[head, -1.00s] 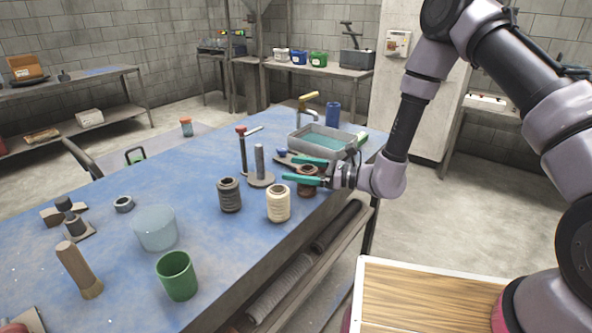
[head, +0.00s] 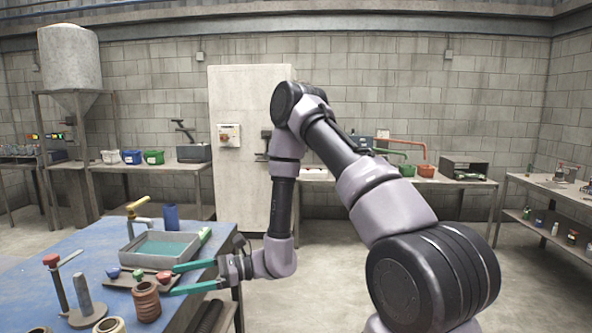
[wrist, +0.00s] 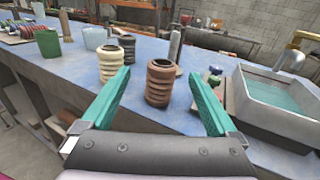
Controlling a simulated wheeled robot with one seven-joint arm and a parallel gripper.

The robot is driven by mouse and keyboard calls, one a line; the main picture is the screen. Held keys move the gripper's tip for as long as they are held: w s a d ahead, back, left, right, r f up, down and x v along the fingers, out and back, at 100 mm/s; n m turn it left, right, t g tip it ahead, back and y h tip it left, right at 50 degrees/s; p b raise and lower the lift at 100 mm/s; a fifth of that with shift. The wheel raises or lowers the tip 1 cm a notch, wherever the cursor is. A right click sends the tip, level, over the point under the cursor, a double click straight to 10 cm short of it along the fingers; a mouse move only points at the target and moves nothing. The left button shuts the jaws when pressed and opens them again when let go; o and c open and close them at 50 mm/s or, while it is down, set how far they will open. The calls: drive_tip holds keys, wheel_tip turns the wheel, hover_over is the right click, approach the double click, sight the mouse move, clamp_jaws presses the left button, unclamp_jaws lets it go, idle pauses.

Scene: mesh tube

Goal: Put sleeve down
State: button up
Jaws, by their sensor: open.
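The brown ribbed sleeve (head: 146,301) stands upright on the blue table near its right edge. It also stands upright in the wrist view (wrist: 160,84), ahead of and between the two teal fingers. My gripper (head: 176,280) is open and empty, with its fingertips just to the right of the sleeve in the head view. In the wrist view a gap shows between each finger and the sleeve. A cream sleeve (wrist: 111,64) and a dark grey one (wrist: 127,48) stand to its left.
A grey tray of teal liquid (head: 160,249) sits behind the brown sleeve, close to my gripper. A grey post on a round base (head: 86,301) and a red-topped tool (head: 56,285) stand to the left.

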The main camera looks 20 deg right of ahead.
drive_tip(key=s+d+r+n+g+h, duration=0.25)
drive_tip(key=d+r+n, duration=0.2)
drive_tip(key=r, duration=0.35)
drive_tip(key=s+d+r+n+g+h, duration=0.1)
drive_tip(key=s+d+r+n+h, duration=0.3)
drive_tip(key=r, duration=0.4)
drive_tip(key=s+d+r+n+t+h, duration=0.2)
drive_tip(key=d+r+t+h, duration=0.2)
drive_tip(key=d+r, duration=0.3)
drive_tip(key=s+d+r+n+t+h, duration=0.2)
drive_tip(key=d+r+t+h, duration=0.3)
drive_tip(key=d, duration=1)
wheel_tip(320, 180, up, 3)
drive_tip(key=shift+s+r+t, duration=0.2)
drive_tip(key=shift+s+t, duration=0.25)
drive_tip(key=shift+t, duration=0.7)
